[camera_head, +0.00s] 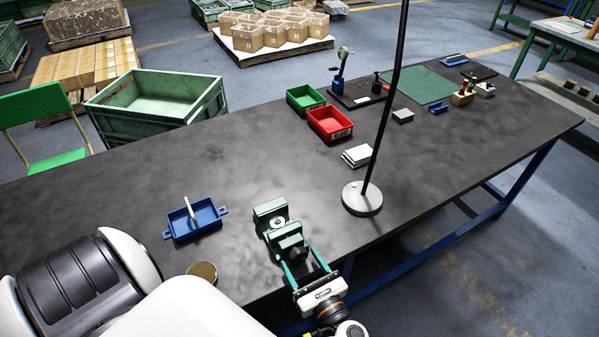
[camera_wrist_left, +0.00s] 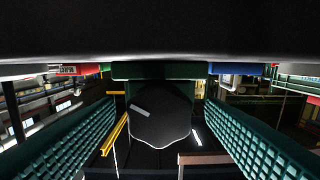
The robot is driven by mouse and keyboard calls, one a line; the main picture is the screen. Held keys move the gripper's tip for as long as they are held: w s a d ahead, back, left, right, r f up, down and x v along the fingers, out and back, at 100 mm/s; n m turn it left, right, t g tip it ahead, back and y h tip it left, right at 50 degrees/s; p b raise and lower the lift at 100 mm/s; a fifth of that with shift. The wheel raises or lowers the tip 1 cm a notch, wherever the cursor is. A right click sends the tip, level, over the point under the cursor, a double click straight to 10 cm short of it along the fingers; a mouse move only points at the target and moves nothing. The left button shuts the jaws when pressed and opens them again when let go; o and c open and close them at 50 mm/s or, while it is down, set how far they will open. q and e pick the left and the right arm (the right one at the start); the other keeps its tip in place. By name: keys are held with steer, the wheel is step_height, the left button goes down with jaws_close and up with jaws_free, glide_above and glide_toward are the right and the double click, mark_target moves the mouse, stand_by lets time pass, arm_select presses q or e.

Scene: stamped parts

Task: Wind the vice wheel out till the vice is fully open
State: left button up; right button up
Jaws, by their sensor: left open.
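The green vice (camera_head: 268,211) stands on the dark bench near its front edge. A small pale round thing shows at its middle, and I cannot tell how wide the jaw gap is. The dark vice wheel (camera_head: 291,244) is on the vice's near side. In the left wrist view the lobed wheel (camera_wrist_left: 160,122) has a light mark on its face. My left gripper (camera_head: 297,256) is open, its teal fingers either side of the wheel. A gap shows between the wheel and each finger in the left wrist view. My right gripper is not in view.
A blue tray (camera_head: 173,236) with a pale tool lies left of the vice. A lamp base (camera_head: 362,198) and its pole stand to the right. Red (camera_head: 330,123) and green (camera_head: 304,99) bins sit farther back. The bench between tray and bins is clear.

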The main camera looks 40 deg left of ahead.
arm_select(q)
steer(key=shift+d, duration=0.1)
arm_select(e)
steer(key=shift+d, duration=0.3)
arm_select(q)
steer(key=c, duration=1)
steer(key=shift+o, duration=0.2)
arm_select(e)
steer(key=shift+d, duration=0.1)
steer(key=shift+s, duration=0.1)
arm_select(q)
steer(key=n, duration=0.3)
steer(key=shift+n, duration=0.3)
steer(key=shift+n+b, duration=0.4)
steer(key=shift+n, duration=1)
steer(key=shift+r, duration=0.1)
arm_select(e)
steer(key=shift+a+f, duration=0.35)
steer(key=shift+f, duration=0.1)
arm_select(q)
steer(key=shift+n, duration=0.3)
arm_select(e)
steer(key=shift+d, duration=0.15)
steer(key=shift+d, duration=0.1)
